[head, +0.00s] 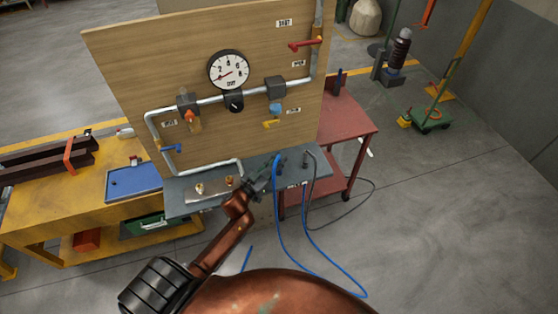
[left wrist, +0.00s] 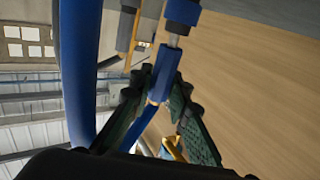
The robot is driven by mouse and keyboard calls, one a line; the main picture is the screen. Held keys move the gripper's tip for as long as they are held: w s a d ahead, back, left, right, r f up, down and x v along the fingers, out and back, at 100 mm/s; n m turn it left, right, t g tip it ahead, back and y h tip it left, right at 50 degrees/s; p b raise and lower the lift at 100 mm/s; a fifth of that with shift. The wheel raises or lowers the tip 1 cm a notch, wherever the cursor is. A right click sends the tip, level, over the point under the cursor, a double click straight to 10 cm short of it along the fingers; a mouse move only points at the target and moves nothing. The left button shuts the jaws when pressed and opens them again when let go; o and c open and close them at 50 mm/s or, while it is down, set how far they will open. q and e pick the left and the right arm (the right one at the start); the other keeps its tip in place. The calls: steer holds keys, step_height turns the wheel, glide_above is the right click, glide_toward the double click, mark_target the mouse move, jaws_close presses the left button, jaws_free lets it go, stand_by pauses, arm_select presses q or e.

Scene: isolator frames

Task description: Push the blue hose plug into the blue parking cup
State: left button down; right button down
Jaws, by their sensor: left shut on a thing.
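My left gripper (head: 264,180) is at the grey shelf (head: 235,186) under the wooden panel. In the left wrist view its two dark green fingers (left wrist: 158,95) are shut on the blue hose plug (left wrist: 163,75). The plug's metal tip (left wrist: 173,40) points to the top of that picture, toward a blue piece with a dark collar (left wrist: 182,12), which looks like the blue parking cup. Bare metal shows between them; I cannot tell how far the tip is in. The blue hose (head: 277,215) loops down from the shelf. My right gripper is not in view.
The wooden panel (head: 140,60) carries a gauge (head: 229,70), grey pipes and valves close behind the shelf. A grey hose (head: 345,197) hangs at the right. A yellow bench (head: 60,215) stands left, a red table (head: 345,125) right. Floor at right is mostly clear.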

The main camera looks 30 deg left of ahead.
arm_select(q)
steer(key=shift+f+b, duration=0.4)
steer(key=shift+f, duration=0.25)
steer(key=c, duration=1.7)
jaws_free()
steer(key=shift+c, duration=0.2)
steer(key=shift+s+f, duration=0.1)
steer(key=shift+s, duration=0.15)
steer(key=s, duration=0.3)
steer(key=s+a, duration=0.1)
steer(key=s, duration=0.7)
steer(key=shift+s+a, duration=0.25)
steer(key=shift+a, duration=0.05)
